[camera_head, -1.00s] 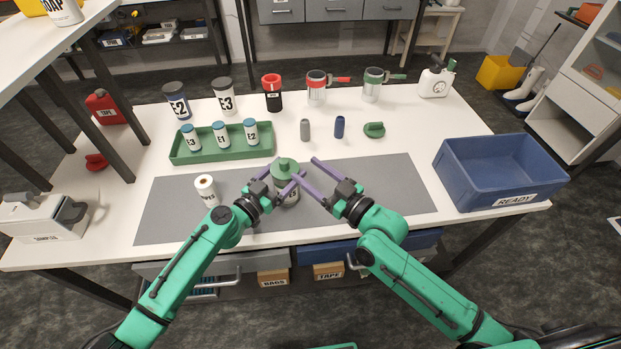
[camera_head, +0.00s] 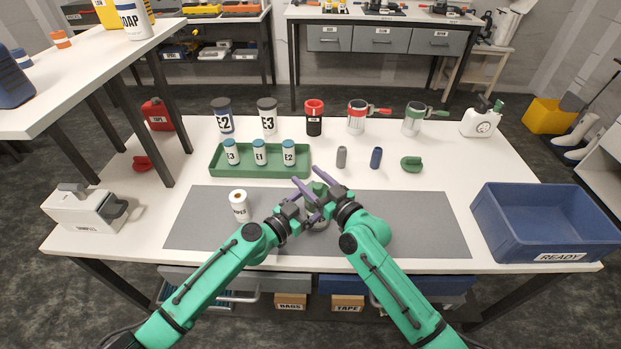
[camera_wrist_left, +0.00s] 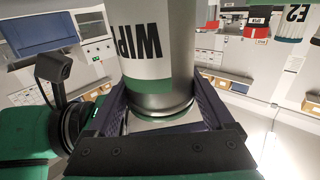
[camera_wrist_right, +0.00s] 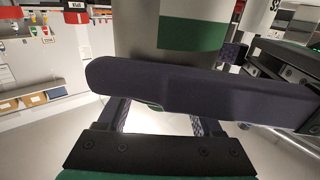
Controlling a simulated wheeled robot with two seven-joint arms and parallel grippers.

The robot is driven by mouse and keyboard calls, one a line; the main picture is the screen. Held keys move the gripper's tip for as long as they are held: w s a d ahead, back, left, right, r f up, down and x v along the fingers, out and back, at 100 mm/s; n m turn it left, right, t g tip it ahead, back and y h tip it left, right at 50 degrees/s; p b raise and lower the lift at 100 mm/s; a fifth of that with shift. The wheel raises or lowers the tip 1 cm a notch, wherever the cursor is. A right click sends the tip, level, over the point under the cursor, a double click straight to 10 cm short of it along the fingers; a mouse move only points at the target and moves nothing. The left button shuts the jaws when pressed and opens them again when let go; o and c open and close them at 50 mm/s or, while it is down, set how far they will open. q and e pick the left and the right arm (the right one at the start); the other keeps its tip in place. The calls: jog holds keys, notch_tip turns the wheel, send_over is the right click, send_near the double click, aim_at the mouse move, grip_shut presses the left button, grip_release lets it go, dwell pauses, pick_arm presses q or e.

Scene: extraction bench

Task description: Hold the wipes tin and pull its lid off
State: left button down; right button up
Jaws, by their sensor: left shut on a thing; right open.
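The wipes tin (camera_head: 318,226) stands on the grey mat in front of me, mostly hidden by my grippers. Its green lid (camera_head: 319,188) shows between the purple fingers. The left wrist view shows the tin's white label (camera_wrist_left: 143,45) with "WIP" upside down and a green band. My left gripper (camera_head: 314,203) is shut on the tin, one finger on each side. My right gripper (camera_head: 304,175) is open, its fingers reaching across at the lid; whether they touch it is unclear. The right wrist view shows the tin (camera_wrist_right: 190,32) behind a dark finger crossing in front.
A white roll (camera_head: 239,205) stands on the grey mat (camera_head: 420,225), left of the tin. A green tray (camera_head: 215,160) with small labelled bottles lies behind. A blue READY crate (camera_head: 545,215) stands at the right. The mat right of my arms is clear.

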grip_shut()
jog(key=shift+r, duration=0.2)
dwell(0.5)
jog(key=shift+r, duration=0.95)
